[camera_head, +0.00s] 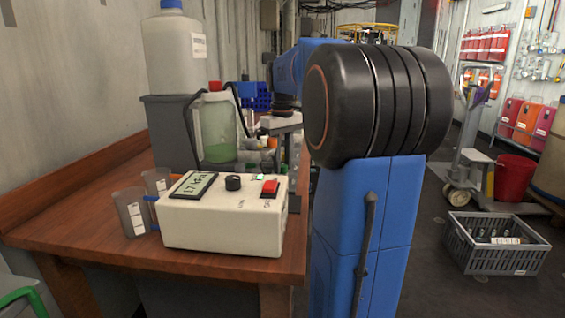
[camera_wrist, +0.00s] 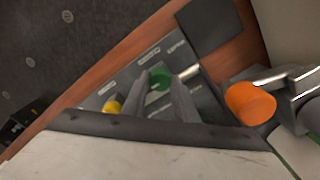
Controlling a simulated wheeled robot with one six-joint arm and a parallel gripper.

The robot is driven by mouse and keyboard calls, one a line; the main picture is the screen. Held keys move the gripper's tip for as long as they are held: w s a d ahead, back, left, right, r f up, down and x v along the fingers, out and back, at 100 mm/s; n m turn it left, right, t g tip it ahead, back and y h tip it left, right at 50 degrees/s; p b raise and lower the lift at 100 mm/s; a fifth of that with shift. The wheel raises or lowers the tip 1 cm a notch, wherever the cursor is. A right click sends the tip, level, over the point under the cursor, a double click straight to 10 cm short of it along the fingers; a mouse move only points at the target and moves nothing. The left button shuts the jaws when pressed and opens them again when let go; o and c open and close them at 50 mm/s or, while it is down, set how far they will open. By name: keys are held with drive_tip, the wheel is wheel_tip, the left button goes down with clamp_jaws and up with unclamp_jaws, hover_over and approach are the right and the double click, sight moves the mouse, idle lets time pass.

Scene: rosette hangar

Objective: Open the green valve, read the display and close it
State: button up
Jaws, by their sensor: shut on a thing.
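The green valve (camera_wrist: 158,79) is a round green knob on a grey labelled panel (camera_wrist: 95,98) in the wrist view. The two grey fingers of my gripper (camera_wrist: 163,87) are shut on it, one on each side. The fingers cover part of the knob, and its turn position cannot be told. In the head view a white box (camera_head: 225,225) on the bench carries a slanted display (camera_head: 193,186), which seems to read "17 kPa", though the digits are small. My arm hides much of the area around the valve there.
A yellow knob (camera_wrist: 112,107) and a larger orange knob (camera_wrist: 250,103) flank the green one. A grey crate (camera_head: 495,255) stands on the floor at right.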

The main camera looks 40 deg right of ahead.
sight(283, 165)
drive_tip(key=o, duration=1.1)
drive_tip(key=shift+c, duration=0.2)
drive_tip(key=shift+r, duration=0.1)
wheel_tip(283, 165, up, 17)
drive_tip(key=shift+r, duration=0.15)
drive_tip(key=shift+s, duration=0.1)
